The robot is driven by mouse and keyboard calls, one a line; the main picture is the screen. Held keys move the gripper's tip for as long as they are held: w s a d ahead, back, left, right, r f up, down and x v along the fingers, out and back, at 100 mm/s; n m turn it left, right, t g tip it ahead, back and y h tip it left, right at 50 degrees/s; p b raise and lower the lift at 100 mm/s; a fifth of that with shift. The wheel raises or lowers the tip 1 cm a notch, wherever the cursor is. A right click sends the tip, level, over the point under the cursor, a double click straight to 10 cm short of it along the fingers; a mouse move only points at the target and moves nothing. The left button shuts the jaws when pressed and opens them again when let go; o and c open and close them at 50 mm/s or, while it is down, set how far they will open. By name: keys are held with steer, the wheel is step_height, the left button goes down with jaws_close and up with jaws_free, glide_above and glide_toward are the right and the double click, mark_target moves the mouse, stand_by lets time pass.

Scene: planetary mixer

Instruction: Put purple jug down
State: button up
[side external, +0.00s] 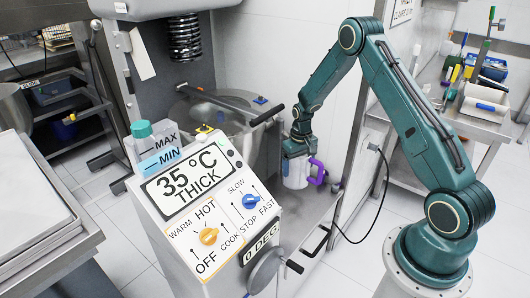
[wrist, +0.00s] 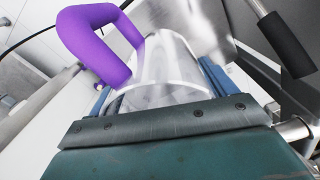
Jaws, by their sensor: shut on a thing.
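The purple jug is a clear vessel with a purple handle. In the side external view the jug (side external: 296,175) hangs upright below my gripper (side external: 297,153), beside the mixer's right side. In the wrist view the jug's clear body (wrist: 165,70) sits between the blue fingers, with its purple handle (wrist: 95,40) at the upper left. My gripper (wrist: 160,95) is shut on the jug. A grey surface (side external: 305,222) lies below the jug; I cannot tell whether the jug touches it. The jug's far side is hidden.
The mixer bowl (side external: 225,115) stands just left of the jug, and a black-gripped lever (side external: 267,115) reaches out close to my gripper. The control panel (side external: 205,200) is in front. A side bench with items (side external: 470,118) stands at the right.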

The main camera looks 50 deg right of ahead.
mark_target(298, 183)
steer(key=shift+s+d+f, duration=0.1)
steer(key=shift+d+f, duration=0.25)
steer(key=shift+f, duration=0.1)
step_height(298, 183, down, 16)
stand_by(0.6)
steer(key=shift+f, duration=0.2)
steer(key=shift+f, duration=1.8)
steer(key=o, duration=0.9)
steer(key=shift+f, duration=0.15)
steer(key=shift+o, duration=0.2)
steer(key=shift+r, duration=6.15)
